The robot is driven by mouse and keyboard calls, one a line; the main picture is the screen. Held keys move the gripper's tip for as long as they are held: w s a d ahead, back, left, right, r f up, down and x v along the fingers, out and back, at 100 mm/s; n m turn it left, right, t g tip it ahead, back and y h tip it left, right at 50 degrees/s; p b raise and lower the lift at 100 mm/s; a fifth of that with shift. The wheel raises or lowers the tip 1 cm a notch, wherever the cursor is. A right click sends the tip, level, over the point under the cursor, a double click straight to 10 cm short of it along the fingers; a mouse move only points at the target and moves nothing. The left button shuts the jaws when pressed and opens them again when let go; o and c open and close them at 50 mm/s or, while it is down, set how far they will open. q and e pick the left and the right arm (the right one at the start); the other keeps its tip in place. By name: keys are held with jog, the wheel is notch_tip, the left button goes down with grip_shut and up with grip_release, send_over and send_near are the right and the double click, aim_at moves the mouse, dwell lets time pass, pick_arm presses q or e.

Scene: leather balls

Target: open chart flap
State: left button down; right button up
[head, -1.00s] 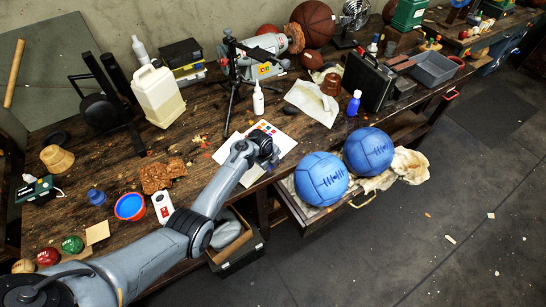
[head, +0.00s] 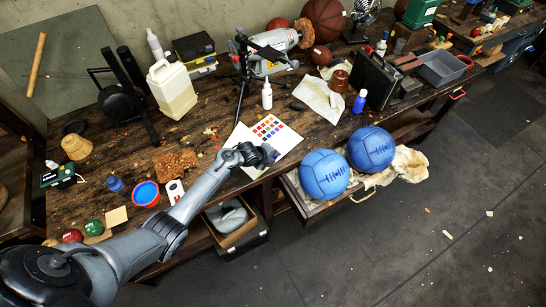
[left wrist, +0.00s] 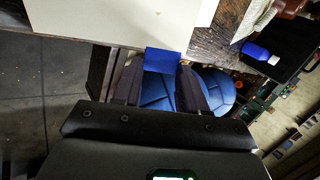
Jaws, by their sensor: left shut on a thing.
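The chart (head: 287,139) lies near the front edge of the workbench, a white sheet with rows of coloured patches facing up. Its white page (left wrist: 120,18) fills the top of the left wrist view, with a blue tab (left wrist: 163,60) at its near edge. My left gripper (head: 266,155) is over the chart's front part and hides some of it in the head view. In the left wrist view its two dark fingers (left wrist: 160,76) are on either side of the blue tab, shut on it. My right gripper is in neither view.
Two blue leather balls (head: 324,174) (head: 371,149) rest on cloth in an open drawer (head: 309,206) right of my arm. A white bottle (head: 267,96) and a tripod (head: 244,75) stand behind the chart. A blue bottle (head: 359,102) stands farther right.

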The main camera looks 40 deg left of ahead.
pick_arm(q)
jog(key=c, duration=0.6)
grip_release()
jog(key=d+p+v, duration=0.1)
jog(key=v, duration=0.9)
jog(key=shift+s+a+r, duration=0.2)
jog(key=shift+a+r, duration=0.15)
jog(key=shift+a, duration=0.2)
